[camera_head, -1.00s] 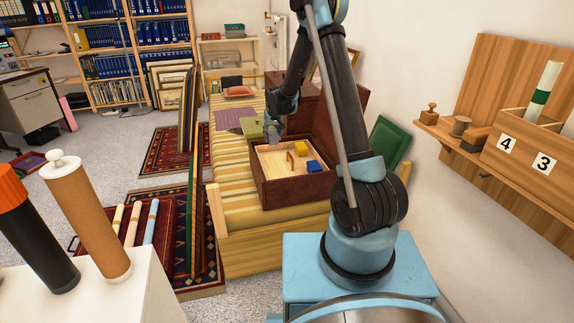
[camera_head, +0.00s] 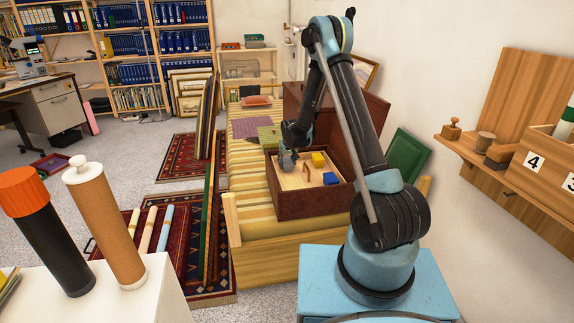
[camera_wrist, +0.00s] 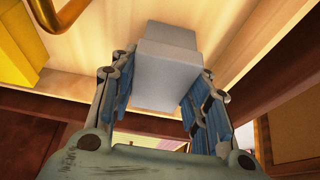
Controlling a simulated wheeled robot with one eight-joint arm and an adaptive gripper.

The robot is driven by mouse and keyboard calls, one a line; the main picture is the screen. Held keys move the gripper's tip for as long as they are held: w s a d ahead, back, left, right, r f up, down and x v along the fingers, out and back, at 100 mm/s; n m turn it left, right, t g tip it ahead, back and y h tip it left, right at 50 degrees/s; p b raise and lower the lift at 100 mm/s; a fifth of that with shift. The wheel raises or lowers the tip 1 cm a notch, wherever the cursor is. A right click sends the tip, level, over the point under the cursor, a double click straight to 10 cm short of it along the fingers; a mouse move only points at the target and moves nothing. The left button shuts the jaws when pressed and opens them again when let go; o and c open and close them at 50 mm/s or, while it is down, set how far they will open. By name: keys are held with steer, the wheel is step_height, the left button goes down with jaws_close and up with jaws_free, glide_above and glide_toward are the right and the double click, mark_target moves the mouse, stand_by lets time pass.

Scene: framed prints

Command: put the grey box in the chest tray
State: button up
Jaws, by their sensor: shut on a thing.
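The grey box (camera_wrist: 168,62) is pale and blocky in the wrist view, held between the two blue-padded fingers of my gripper (camera_wrist: 160,100). In the head view my gripper (camera_head: 288,162) is at the far left part of the light wooden tray (camera_head: 291,183) inside the open dark red chest (camera_head: 312,204). The grey box is hard to pick out there. The tray floor (camera_wrist: 225,25) shows around the box in the wrist view. I cannot tell whether the box touches the floor.
The tray holds a yellow block (camera_head: 318,159), a blue block (camera_head: 330,178) and a brass handle (camera_head: 307,170). The yellow block (camera_wrist: 20,50) and the handle (camera_wrist: 62,18) also show in the wrist view. The chest's raised lid (camera_head: 365,120) stands behind. The striped bed (camera_head: 248,195) lies beneath.

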steer(key=shift+f, duration=0.15)
steer(key=o, duration=1.1)
steer(key=shift+o, duration=0.2)
steer(key=v, duration=1.2)
steer(key=s+d+r+m, duration=0.1)
steer(key=s+d+r, duration=1.65)
steer(key=s, duration=0.35)
steer(key=s+d+f, duration=0.2)
steer(key=s+d, duration=0.1)
steer(key=s, duration=0.6)
steer(key=s+d+f+m+g, duration=0.1)
steer(key=s+d+f, duration=0.1)
steer(key=s, duration=0.7)
steer(key=s+d+f+m+g+h, duration=0.1)
steer(key=s+d, duration=0.3)
steer(key=s, duration=0.5)
steer(key=shift+s+d+f, duration=0.35)
steer(key=shift+s+f, duration=0.05)
steer(key=shift+f, duration=0.05)
